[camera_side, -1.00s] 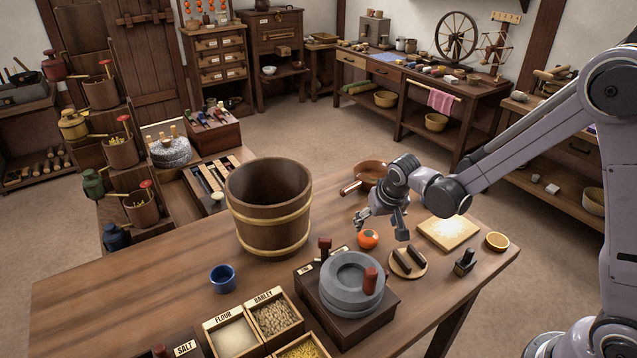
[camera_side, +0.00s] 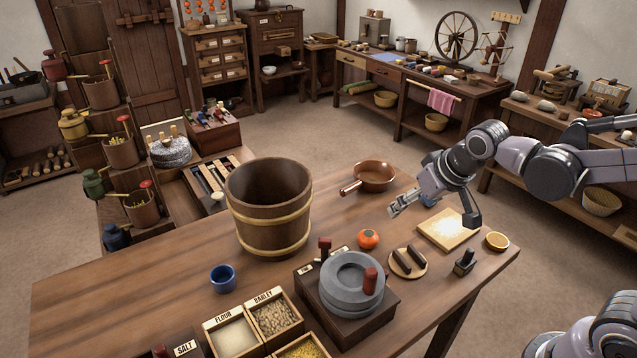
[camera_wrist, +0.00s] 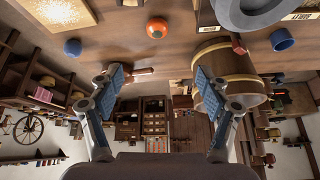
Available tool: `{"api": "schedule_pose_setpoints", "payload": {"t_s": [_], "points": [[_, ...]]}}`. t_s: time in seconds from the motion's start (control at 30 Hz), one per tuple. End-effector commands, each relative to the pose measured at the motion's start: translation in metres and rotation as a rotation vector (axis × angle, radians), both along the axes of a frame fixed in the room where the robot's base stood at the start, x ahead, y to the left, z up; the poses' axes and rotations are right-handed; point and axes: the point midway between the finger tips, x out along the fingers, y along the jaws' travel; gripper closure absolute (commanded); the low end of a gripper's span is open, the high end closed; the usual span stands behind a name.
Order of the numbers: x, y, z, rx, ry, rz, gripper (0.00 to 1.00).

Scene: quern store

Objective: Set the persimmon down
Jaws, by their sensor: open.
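The persimmon (camera_side: 368,239) is a small orange fruit with a dark green top. It rests on the wooden table (camera_side: 150,262), between the stone quern (camera_side: 352,285) and the copper pan. In the wrist view the persimmon (camera_wrist: 157,28) shows at the top middle, beyond the fingertips and apart from them. My gripper (camera_side: 432,205) is open and empty, above the table to the right of the persimmon and near the floury board. In the wrist view its two blue-padded fingers (camera_wrist: 160,88) stand wide apart with nothing between them.
A large wooden bucket (camera_side: 268,208) stands left of the persimmon. A copper pan (camera_side: 374,176) lies behind it. A round lid (camera_side: 408,263) and a floury board (camera_side: 448,230) lie to its right. A blue cup (camera_side: 223,278) and grain boxes (camera_side: 236,334) are at the front left.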

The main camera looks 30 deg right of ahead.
Motion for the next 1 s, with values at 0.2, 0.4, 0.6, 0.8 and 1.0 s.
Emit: {"api": "schedule_pose_setpoints", "payload": {"t_s": [0.2,0.4,0.6,0.8,1.0], "points": [[-0.044,0.002,0.016,-0.013,-0.056,0.084,0.23],[-0.070,0.005,0.019,-0.026,-0.096,0.138,0.23],[-0.078,0.005,0.019,-0.034,-0.111,0.159,0.23],[-0.078,0.005,0.019,-0.034,-0.112,0.160,0.23],[-0.078,0.005,0.019,-0.033,-0.112,0.160,0.23]]}}
